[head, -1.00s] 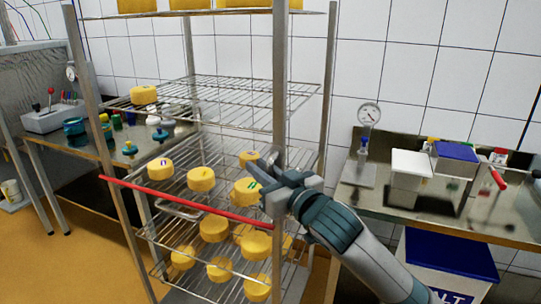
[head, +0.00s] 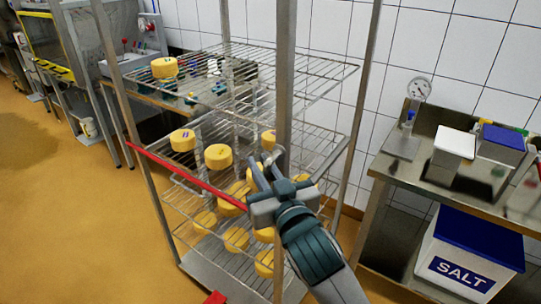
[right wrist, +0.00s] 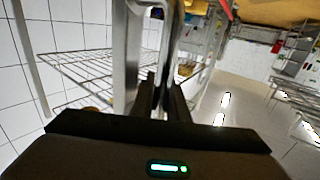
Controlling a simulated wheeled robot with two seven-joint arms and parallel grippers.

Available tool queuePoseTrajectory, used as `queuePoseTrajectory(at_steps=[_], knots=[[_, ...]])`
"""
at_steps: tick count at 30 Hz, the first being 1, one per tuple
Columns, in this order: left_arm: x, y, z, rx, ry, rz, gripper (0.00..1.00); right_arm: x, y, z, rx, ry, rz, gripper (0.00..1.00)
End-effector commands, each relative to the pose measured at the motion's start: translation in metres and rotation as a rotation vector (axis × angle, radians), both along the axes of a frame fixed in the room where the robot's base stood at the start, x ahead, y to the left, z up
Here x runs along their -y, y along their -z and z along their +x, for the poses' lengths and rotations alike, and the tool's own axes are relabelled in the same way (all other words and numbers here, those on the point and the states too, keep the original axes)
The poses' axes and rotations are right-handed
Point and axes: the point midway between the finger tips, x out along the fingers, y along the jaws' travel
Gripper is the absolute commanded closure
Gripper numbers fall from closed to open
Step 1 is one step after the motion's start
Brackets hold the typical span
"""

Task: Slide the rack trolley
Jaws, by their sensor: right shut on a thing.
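The rack trolley (head: 285,70) is a tall metal frame with wire shelves, standing in the middle of the head view. Yellow cheeses (head: 219,156) sit on several shelves. A red bar (head: 185,177) runs across its near side. The exact contact is partly hidden. My left gripper is not in view.
A metal bench (head: 440,185) with a gauge (head: 419,88) and boxes stands right, with a blue-lidded SALT bin (head: 460,265) below. Another bench (head: 115,90) stands behind the trolley at left. Open ochre floor (head: 60,220) lies left. A red object (head: 215,297) is at the bottom edge.

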Motion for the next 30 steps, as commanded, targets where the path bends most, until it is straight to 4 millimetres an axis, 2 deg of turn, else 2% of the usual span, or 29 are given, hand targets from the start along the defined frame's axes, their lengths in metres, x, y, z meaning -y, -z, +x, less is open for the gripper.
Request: queuePoseTrajectory(at_steps=[11, 12, 23, 30], knots=[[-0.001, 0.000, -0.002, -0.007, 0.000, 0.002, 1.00, 0.001, -0.003, 0.000, 0.009, 0.006, -0.001, 1.00], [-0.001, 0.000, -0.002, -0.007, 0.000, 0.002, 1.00, 0.001, -0.003, 0.000, 0.008, 0.006, 0.000, 0.78], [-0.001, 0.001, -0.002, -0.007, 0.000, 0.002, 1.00, 0.001, -0.002, -0.001, 0.007, 0.004, 0.000, 0.78], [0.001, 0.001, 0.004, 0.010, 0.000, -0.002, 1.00, 0.007, -0.001, -0.015, 0.006, 0.004, 0.000, 0.78]])
